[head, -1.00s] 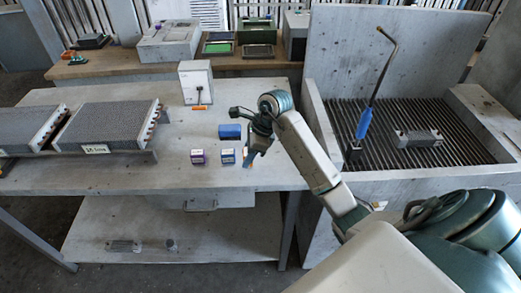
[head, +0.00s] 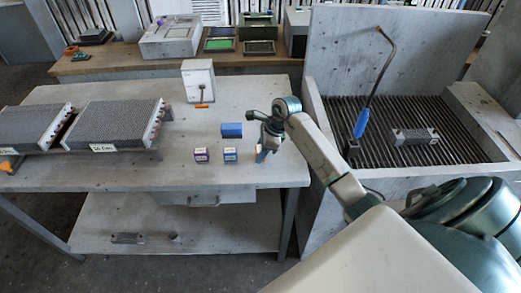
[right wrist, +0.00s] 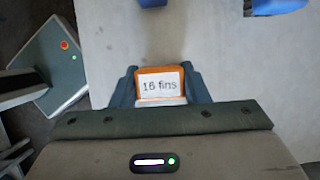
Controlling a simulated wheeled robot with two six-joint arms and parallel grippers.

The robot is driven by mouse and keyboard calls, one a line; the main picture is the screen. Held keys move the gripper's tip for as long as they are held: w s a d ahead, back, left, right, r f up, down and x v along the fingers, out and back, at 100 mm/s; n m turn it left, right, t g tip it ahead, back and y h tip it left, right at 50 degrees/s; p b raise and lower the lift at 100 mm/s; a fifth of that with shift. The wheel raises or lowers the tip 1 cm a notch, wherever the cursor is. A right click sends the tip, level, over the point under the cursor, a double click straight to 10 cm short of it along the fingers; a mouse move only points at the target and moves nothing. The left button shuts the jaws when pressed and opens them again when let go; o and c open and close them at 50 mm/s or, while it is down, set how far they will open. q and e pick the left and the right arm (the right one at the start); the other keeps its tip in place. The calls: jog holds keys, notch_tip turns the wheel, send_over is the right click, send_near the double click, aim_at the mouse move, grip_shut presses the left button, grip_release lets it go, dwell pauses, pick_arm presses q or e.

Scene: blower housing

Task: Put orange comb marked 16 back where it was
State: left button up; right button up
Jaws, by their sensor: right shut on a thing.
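The orange comb (right wrist: 160,84) shows between my fingers in the right wrist view, with a white label reading "16 fins". My right gripper (right wrist: 159,88) is shut on it from both sides. In the head view my right gripper (head: 265,150) is over the front right part of the grey table (head: 130,176), close to its right end. Only a small bit of the comb shows there; I cannot tell whether it touches the tabletop. A purple block (head: 201,155) and a blue block (head: 230,155) stand in a row left of the gripper. My left gripper is out of view.
A larger blue block (head: 231,130) lies behind the row. A white box (head: 198,80) stands farther back with a small orange piece (head: 201,106) before it. Finned cores (head: 115,123) fill the table's left. A grated basin (head: 440,150) stands right.

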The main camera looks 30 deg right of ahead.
jog(key=o, duration=1.2)
jog(key=shift+r, duration=0.15)
jog(key=shift+d+r, duration=0.15)
jog(key=b+v, duration=0.4)
jog(key=v, duration=0.7)
jog(key=shift+r+b, duration=0.25)
jog(key=shift+b, duration=0.1)
jog(key=shift+s, duration=0.1)
